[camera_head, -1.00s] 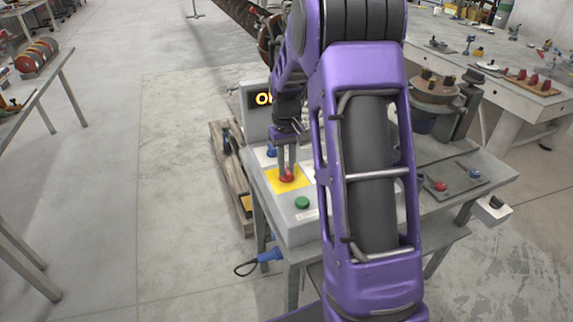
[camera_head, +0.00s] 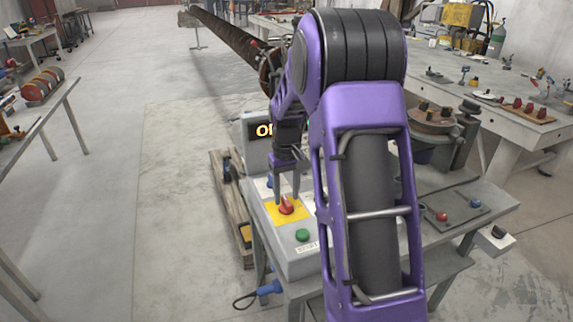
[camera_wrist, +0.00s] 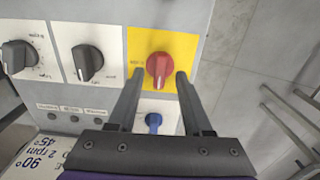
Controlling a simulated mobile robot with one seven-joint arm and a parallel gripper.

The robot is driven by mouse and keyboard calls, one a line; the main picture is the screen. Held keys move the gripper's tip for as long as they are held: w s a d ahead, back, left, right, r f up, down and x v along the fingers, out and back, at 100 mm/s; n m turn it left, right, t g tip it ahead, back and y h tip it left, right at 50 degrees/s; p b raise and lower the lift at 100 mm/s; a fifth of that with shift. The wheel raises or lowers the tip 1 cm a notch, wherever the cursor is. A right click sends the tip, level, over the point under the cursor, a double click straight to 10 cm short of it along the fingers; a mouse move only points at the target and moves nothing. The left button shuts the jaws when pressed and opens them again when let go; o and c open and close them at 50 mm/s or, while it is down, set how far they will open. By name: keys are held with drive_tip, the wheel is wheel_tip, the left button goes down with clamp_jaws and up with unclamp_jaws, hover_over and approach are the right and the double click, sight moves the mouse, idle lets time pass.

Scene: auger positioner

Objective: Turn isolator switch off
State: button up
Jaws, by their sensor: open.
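The isolator switch is a red rotary knob (camera_head: 286,205) on a yellow plate (camera_head: 273,217) on the grey control box. In the wrist view the red knob (camera_wrist: 159,69) stands almost upright in the picture, slightly tilted, on the yellow plate (camera_wrist: 190,45). My gripper (camera_head: 288,196) is over the knob from behind. In the wrist view my gripper (camera_wrist: 160,78) has its two fingers apart, one on each side of the knob's lower end, with gaps and no visible contact. The lit display (camera_head: 263,130) shows letters starting with O; the rest is hidden by my arm.
A blue knob (camera_wrist: 153,121) sits just below the yellow plate. Two black knobs (camera_wrist: 87,62) are to its left in the wrist view. A blue plug with cable (camera_head: 268,288) hangs below.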

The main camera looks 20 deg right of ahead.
sight(286, 201)
wheel_tip(286, 201, up, 16)
drive_tip(key=p, duration=0.1)
drive_tip(key=shift+p, duration=0.35)
